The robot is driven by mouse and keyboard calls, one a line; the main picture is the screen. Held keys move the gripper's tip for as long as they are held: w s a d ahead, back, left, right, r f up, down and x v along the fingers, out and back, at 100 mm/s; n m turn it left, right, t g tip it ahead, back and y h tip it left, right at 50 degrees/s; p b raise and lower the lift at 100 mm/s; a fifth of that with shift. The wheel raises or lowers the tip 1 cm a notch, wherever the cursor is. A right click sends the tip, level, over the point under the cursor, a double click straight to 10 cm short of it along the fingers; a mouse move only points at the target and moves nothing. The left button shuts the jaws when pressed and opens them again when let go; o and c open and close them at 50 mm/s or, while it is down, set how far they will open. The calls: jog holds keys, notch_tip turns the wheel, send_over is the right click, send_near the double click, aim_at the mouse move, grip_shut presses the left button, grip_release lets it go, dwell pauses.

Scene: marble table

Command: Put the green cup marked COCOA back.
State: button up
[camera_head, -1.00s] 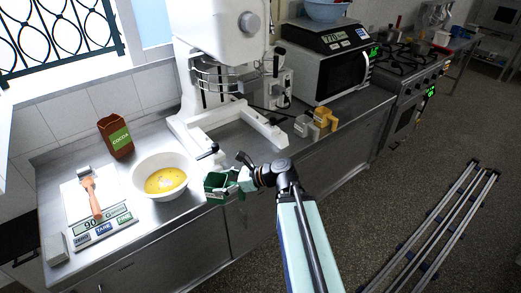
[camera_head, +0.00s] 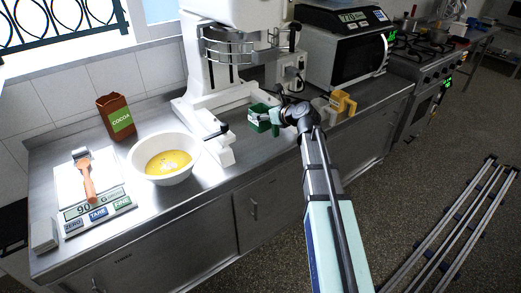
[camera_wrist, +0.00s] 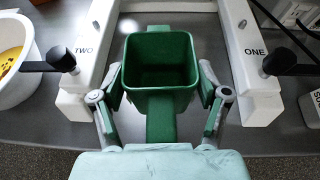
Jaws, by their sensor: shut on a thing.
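The green cup (camera_head: 259,118) is a square, open-topped scoop with a handle. In the wrist view the green cup (camera_wrist: 160,75) is upright, and its dark green inside looks empty. In the head view my gripper (camera_head: 280,116) is at the right of the cup, just right of the mixer's front leg. In the wrist view the cup is between two white legs marked TWO and ONE. I cannot read a mark on the cup, nor tell whether it touches the counter. A brown bag (camera_head: 116,117) has a green COCOA label.
The white mixer (camera_head: 215,75) stands behind the cup. A white bowl (camera_head: 165,158) with yellow contents is to the left, beside a scale (camera_head: 95,190) bearing a brown-handled tool. A yellow cup (camera_head: 343,103) and a whitish cup (camera_head: 322,109) stand to the right, before the microwave (camera_head: 345,55).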

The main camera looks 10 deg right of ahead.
aim_at(262, 128)
jog(key=shift+w+a+r, duration=0.1)
jog(key=shift+w+r, duration=0.05)
jog(key=shift+w, duration=0.3)
jog(key=shift+w+a+r, duration=0.1)
jog(key=shift+w, duration=0.35)
jog(key=shift+w+r+m+t+h+b, duration=0.3)
jog(key=shift+w+r+m, duration=0.1)
jog(key=shift+r, duration=0.05)
jog(key=shift+f, duration=0.1)
jog(key=shift+f+p, duration=0.45)
jog(key=shift+f, duration=4.3)
jog(key=o, duration=1.2)
jog(key=shift+f, duration=0.1)
